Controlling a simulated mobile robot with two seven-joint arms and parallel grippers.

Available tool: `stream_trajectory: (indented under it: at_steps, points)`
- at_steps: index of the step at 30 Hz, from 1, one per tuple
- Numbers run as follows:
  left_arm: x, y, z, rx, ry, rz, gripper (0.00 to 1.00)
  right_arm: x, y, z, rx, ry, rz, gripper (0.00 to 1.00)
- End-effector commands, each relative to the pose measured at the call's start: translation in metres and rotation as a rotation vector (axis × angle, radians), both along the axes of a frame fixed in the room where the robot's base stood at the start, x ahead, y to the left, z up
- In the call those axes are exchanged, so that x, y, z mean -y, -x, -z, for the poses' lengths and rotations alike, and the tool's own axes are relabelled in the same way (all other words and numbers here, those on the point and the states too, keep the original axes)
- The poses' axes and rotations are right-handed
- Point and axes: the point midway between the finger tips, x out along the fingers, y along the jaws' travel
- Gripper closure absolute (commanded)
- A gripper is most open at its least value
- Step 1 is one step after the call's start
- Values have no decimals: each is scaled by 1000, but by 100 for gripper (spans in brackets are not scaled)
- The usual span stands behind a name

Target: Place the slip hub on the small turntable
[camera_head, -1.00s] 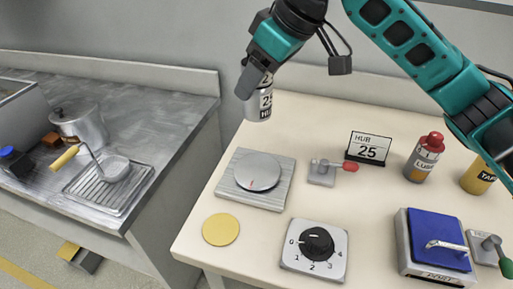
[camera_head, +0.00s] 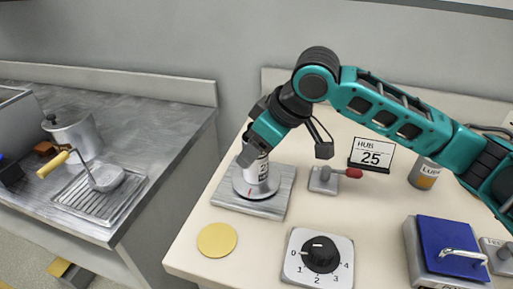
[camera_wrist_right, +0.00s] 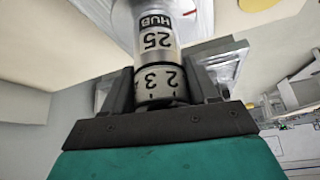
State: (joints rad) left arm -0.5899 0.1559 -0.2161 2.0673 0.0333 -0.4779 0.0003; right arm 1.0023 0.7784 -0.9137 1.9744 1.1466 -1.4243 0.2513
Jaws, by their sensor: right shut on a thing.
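The slip hub (camera_head: 262,171) is a metallic cylinder marked HUB 25. It stands upright at the small turntable (camera_head: 243,188), a grey disc on a square base. Its lower end looks to be at the disc, but I cannot tell whether it touches. My right gripper (camera_head: 254,150) is shut on the hub's upper part from above. In the right wrist view the hub (camera_wrist_right: 157,42) sits between the two fingers, with a numbered ring showing 2 and 3 near the palm. My left gripper is not in view.
A dial plate (camera_head: 320,257), a yellow disc (camera_head: 217,240) and a red-handled lever (camera_head: 326,178) lie near the turntable. A HUB 25 sign (camera_head: 371,154), a lube can (camera_head: 424,173) and a blue-lidded box (camera_head: 451,244) stand to the right. A sink counter is at the left.

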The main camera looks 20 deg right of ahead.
Motion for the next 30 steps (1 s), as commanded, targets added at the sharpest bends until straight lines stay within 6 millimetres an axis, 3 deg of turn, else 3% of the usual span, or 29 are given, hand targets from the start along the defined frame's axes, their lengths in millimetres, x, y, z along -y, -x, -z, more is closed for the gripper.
stream_trajectory:
  at_steps: [6, 7, 14, 23, 30]
  points:
    - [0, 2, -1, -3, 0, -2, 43, 0, 0, 0, 1, -1, 0, 78]
    - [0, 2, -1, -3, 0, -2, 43, 0, 0, 1, 0, 0, 0, 39]
    - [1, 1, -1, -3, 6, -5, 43, 0, 0, 1, 0, 0, 0, 17]
    - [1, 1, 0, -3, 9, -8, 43, 0, 0, 0, 1, 0, 0, 16]
    - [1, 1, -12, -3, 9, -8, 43, 12, 12, -35, 5, 1, 2, 16]
